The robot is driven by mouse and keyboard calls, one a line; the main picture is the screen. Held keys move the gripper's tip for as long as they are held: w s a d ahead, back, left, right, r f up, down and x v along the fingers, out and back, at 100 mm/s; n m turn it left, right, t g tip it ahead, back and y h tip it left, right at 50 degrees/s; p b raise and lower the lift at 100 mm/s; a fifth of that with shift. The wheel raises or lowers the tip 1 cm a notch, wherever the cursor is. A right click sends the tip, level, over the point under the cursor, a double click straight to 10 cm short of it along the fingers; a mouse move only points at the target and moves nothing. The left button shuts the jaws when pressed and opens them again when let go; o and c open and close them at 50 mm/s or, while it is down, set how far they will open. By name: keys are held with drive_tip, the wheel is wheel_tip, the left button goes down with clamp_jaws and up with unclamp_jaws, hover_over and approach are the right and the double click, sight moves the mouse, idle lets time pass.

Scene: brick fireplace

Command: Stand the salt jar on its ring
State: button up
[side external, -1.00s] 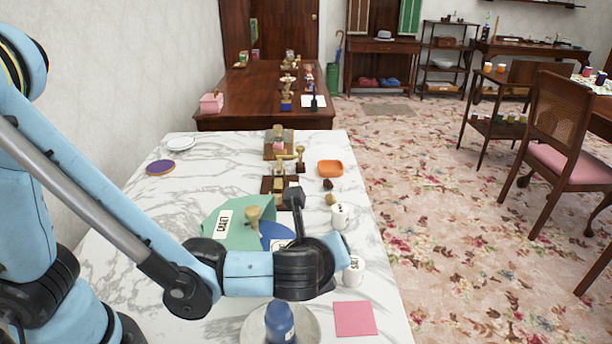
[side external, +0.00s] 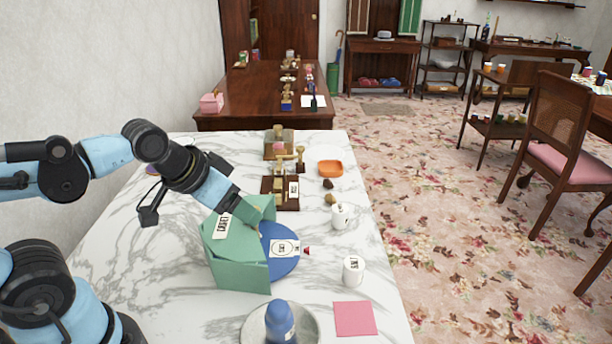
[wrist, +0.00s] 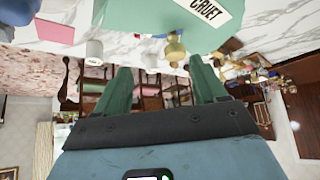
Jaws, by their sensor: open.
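In the side view a white jar (side external: 354,271) stands upright near the table's right edge; its label seems to read SALT. A similar white jar (side external: 341,216) stands farther back, its lettering too small to read. A white card with a dark ring outline (side external: 284,248) lies on a round blue mat (side external: 283,266); its lettering is unclear. Both jars are apart from this ring and also show in the wrist view, the nearer jar (wrist: 94,51) and the farther (wrist: 150,62). My gripper (wrist: 162,80) is open and empty, with green fingers, above the green CRUET box (side external: 240,272).
A blue-topped object (side external: 281,322) stands on a round plate. A pink square (side external: 355,319) lies front right. Brass scales (side external: 281,187) and an orange dish (side external: 330,168) stand behind.

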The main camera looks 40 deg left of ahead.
idle(0.4)
drive_tip(key=w+d+r+g, duration=0.3)
drive_tip(key=w+d+g, duration=0.1)
drive_tip(key=w+d, duration=0.35)
drive_tip(key=m+g, duration=0.1)
drive_tip(key=g, duration=0.2)
hover_over(354, 263)
wheel_tip(354, 263, down, 3)
drive_tip(key=f, duration=0.6)
drive_tip(key=shift+d+f, duration=0.3)
drive_tip(key=shift+f, duration=0.1)
drive_tip(key=shift+a+f, duration=0.15)
drive_tip(key=shift+f, duration=1.25)
drive_tip(key=shift+a+f, duration=0.1)
drive_tip(key=shift+f, duration=1.25)
drive_tip(key=c, duration=1.3)
drive_tip(key=shift+o, duration=0.2)
drive_tip(key=shift+r, duration=0.1)
